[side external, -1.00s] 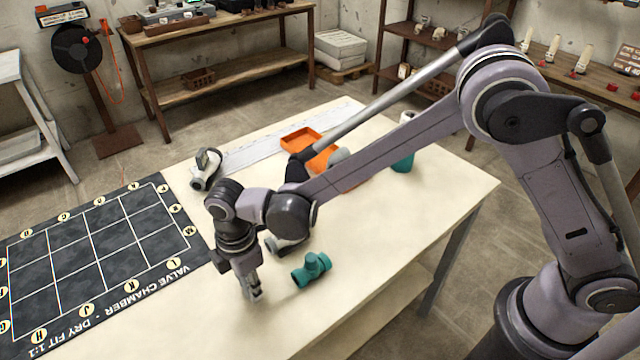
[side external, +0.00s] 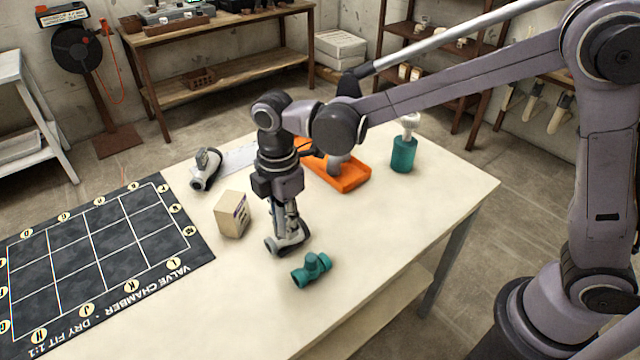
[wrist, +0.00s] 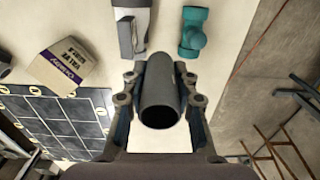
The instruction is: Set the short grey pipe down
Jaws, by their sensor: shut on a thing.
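My gripper (wrist: 160,102) is shut on the short grey pipe (wrist: 161,97), a dark tube whose open end faces the wrist camera. In the side view my gripper (side external: 288,214) points down over the table, close to a grey and white fitting (side external: 287,246). The pipe is hard to make out there among the fingers. I cannot tell how far its lower end is from the table. The fitting also shows in the wrist view (wrist: 132,24), just beyond the pipe.
A teal tee (side external: 312,270) lies in front of my gripper. A carton (side external: 231,214) stands to the left, beside the dark gridded mat (side external: 100,250). An orange tray (side external: 348,182) and teal container (side external: 403,155) are behind. The table's right front is clear.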

